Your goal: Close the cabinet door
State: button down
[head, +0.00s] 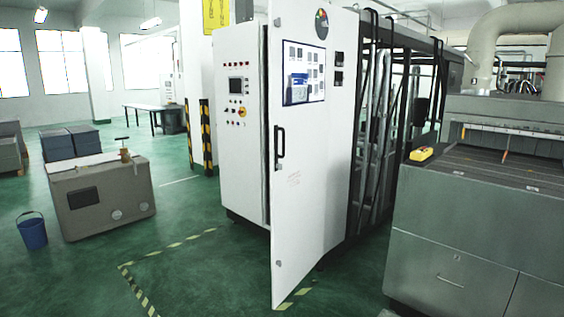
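The white cabinet (227,147) stands upright in the middle of the head view, with a small screen and buttons on its front panel. Its tall white door (308,185) stands open, swung out toward me. A black handle (279,146) is on the door near its left edge. A poster and small dark gauges are on the door's upper part. The door hides part of the cabinet's opening and inside. My gripper is not in view.
A grey metal machine (470,215) stands at the right, close to the door's right side. A grey box-shaped unit (102,198) and a blue bucket (32,232) stand at the left. The green floor in front of the cabinet is clear, with striped tape on it.

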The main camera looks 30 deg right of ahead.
aim_at(298, 132)
jog(key=z, duration=0.1)
jog(key=i, duration=0.9)
jog(key=u, duration=0.05)
